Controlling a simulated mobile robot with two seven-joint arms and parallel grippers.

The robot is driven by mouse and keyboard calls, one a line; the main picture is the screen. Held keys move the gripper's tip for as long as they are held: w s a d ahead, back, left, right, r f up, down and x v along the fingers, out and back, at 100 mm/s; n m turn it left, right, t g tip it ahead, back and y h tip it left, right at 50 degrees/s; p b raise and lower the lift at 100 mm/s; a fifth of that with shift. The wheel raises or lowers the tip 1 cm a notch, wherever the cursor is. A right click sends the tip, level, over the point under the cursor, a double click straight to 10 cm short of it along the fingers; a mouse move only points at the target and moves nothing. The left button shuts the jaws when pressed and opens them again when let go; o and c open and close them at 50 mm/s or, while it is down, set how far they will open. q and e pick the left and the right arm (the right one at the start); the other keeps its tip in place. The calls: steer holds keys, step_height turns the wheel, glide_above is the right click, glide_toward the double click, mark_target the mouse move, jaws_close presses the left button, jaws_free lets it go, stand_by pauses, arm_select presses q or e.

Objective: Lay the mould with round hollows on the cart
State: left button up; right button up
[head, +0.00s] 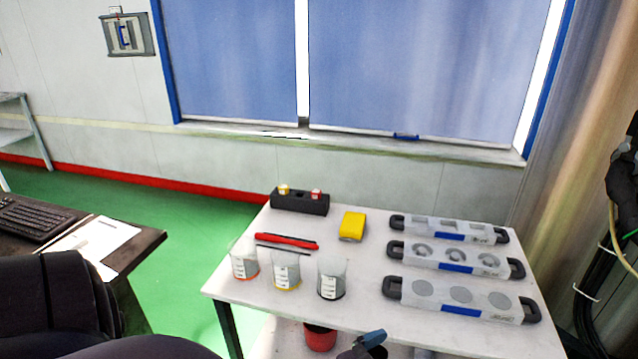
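The mould with round hollows (487,297) is a light grey bar with black end handles, a blue label and three flat round hollows. It lies on the white table (225,285), nearest the front edge at the right. Behind it lie a mould with ring-shaped hollows (431,261) and, farther back, one with square hollows (470,239). The white table has a lower shelf; I cannot tell whether it is the cart. Neither of my grippers shows in the head view.
Three beakers (331,279), red tools (287,240), a yellow box (353,226) and a black rack (300,203) stand left of the moulds. Below are a red pot (320,338) and a dark blue object (370,340). A desk with a keyboard (33,218) is at left.

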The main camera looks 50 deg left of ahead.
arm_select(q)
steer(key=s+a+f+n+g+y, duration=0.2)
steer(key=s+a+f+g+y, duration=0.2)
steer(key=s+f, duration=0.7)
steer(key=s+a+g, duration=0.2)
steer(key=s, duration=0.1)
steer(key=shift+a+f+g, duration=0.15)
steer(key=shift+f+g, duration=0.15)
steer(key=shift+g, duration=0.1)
